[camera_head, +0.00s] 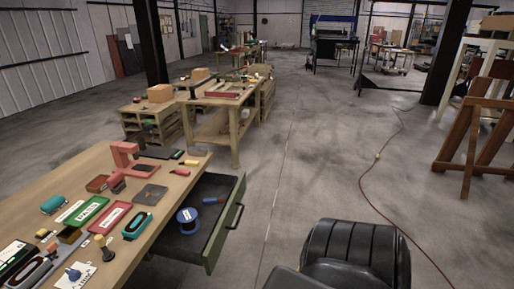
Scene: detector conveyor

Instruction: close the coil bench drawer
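The coil bench (150,252) is a wooden-topped bench at the lower left. Its drawer (224,229) stands open, pulled out to the right from under the bench top. The drawer has a green front with a handle (236,215) on its outer face and a dark inside. A blue spool (187,220) and a small blue and orange item (212,200) lie in it. Neither of my grippers shows in the head view.
The bench top holds a pink press-like device (124,153), green (85,210) and red (109,217) trays, and several tools. A dark ribbed form (355,250) fills the bottom right. Open concrete floor (290,190) lies right of the drawer, with a red cable (365,185) farther right.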

